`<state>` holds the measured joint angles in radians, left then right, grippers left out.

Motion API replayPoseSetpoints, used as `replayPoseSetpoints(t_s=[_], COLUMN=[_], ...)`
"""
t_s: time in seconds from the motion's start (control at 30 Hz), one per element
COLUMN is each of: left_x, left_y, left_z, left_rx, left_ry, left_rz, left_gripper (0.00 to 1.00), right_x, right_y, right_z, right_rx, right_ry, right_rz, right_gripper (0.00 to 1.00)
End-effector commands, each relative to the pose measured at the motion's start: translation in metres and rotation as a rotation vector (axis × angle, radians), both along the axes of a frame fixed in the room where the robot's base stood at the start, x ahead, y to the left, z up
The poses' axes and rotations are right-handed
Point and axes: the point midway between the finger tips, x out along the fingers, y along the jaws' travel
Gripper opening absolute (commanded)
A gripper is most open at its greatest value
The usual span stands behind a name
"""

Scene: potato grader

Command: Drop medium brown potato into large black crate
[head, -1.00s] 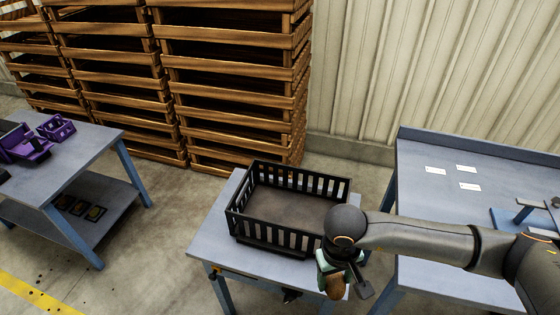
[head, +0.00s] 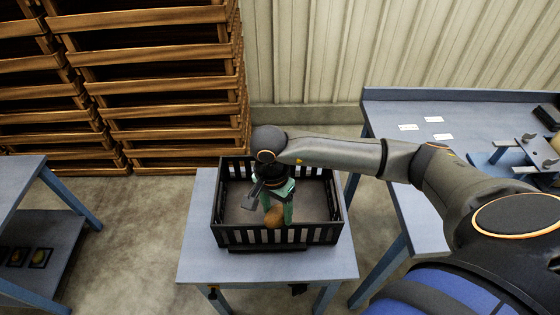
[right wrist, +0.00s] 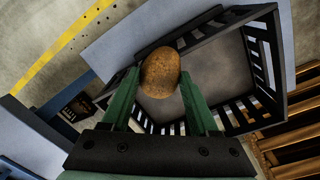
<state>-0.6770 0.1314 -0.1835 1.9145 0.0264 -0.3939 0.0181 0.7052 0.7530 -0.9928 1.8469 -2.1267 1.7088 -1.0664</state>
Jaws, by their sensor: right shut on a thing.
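The large black crate (head: 232,237) stands on a small blue-grey table and has slatted sides. My right gripper (head: 277,207) is over the crate in the head view, pointing down. Its green fingers are shut on the brown potato (head: 274,217). In the right wrist view the potato (right wrist: 160,73) sits between the tips of the green fingers of the right gripper (right wrist: 161,88), with the crate (right wrist: 200,45) behind it. The potato appears above the crate's floor, near its front wall; its exact height is hard to tell. My left gripper is not in view.
The small table (head: 200,262) has bare surface around the crate. A larger blue-grey table (head: 385,115) with white cards (head: 433,119) stands at the right. Stacked wooden crates (head: 160,92) stand behind at the left. Another table (head: 18,180) is at the left edge.

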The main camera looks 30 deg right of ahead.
Motion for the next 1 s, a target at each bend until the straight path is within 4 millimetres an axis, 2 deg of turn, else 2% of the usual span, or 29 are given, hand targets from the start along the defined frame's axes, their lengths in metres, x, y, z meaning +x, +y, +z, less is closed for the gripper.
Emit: replayPoseSetpoints(t_s=[0.03, 0.3, 1.0], left_x=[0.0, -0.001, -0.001], left_y=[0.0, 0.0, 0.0], left_z=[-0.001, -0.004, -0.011], left_rx=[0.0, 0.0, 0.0], left_ry=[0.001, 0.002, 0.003], left_rz=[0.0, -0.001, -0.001], left_gripper=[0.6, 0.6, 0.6], right_x=[0.005, 0.029, 0.075], right_y=[-0.002, -0.015, -0.05], right_z=[0.001, 0.005, 0.017], right_rx=[0.001, 0.002, -0.002], right_ry=[0.0, 0.0, 0.0], right_rz=[-0.133, -0.853, -2.608], right_gripper=[0.02, 0.02, 0.02])
